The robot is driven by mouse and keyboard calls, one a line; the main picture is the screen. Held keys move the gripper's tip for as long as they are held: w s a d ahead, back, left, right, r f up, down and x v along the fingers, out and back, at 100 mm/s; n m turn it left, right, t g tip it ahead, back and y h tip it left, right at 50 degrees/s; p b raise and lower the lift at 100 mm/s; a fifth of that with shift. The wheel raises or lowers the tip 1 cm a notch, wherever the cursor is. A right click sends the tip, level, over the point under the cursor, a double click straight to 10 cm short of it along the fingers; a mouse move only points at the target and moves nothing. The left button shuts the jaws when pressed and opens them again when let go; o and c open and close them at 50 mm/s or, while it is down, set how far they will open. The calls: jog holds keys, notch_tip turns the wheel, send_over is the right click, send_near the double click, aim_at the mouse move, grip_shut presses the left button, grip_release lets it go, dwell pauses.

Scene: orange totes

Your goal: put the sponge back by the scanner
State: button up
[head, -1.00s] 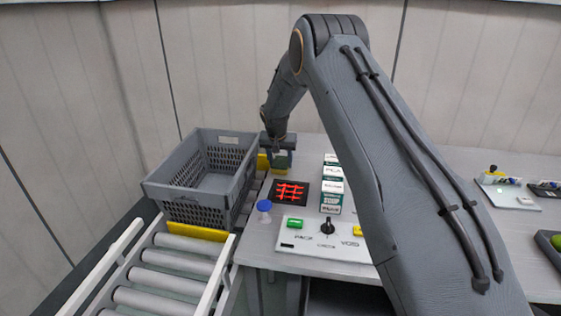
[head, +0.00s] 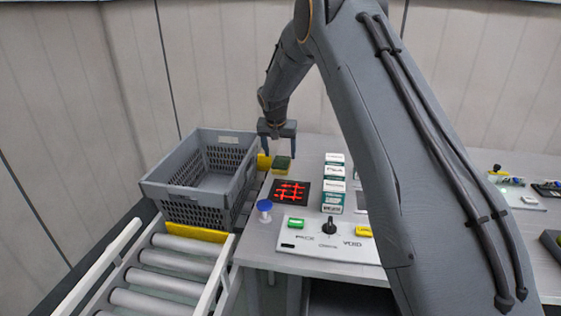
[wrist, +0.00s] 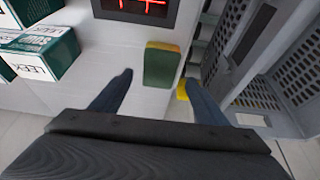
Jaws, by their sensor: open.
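The sponge (head: 282,163), dark green on top with a yellow layer, lies on the worktop just behind the scanner (head: 290,191), a black square with a red lit pattern. In the wrist view the sponge (wrist: 162,66) sits a short gap from the scanner (wrist: 150,8), whose lower part shows at the top edge. My gripper (head: 279,151) is open and empty, its fingers pointing down above and behind the sponge. In the wrist view my gripper (wrist: 158,79) has its fingertips spread on either side of the sponge's near end, apart from it.
A grey crate (head: 226,140) stands left of the sponge on the roller conveyor (head: 175,265). Stacked green-and-white boxes (head: 333,185) stand right of the scanner. A blue-topped knob (head: 264,206) and a button panel (head: 330,243) are in front.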

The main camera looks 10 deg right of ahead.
jog(key=d+b+v, duration=0.1)
jog(key=b+v, duration=0.1)
jog(key=v, duration=0.4)
jog(key=s+f+n+g+y, duration=0.1)
jog(key=s+f+n, duration=0.1)
jog(key=s, duration=1.9)
jog(key=s+d+f+n+g, duration=0.1)
jog(key=s+f+n+g, duration=0.1)
jog(key=s, duration=2)
jog(key=shift+f+y, duration=0.4)
jog(key=shift+f, duration=0.25)
